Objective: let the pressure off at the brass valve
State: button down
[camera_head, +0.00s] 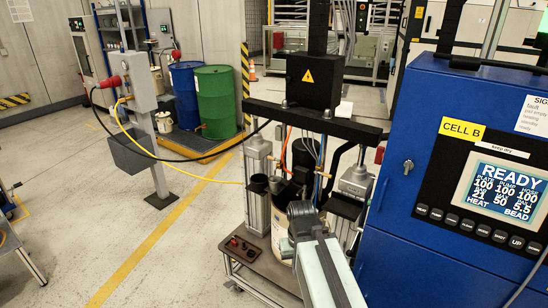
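The drum pump stands in the middle of the head view, with a black crossbeam (320,122) on two side cylinders (258,180). A pale drum (278,222) sits between the cylinders, with dark hoses and fittings above it.
A blue cabinet (400,205) with a panel reading READY (508,178) stands close on the right. A small box with red knobs (243,246) sits on the pump's base at left. Blue (186,95) and green drums (215,102) stand behind. The floor at left is mostly clear.

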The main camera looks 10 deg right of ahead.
aim_at(279, 160)
jog(key=i, duration=0.85)
jog(key=u, duration=0.15)
jog(key=k, duration=0.85)
jog(key=z, duration=0.2)
jog(key=i, duration=0.85)
jog(key=u, duration=0.1)
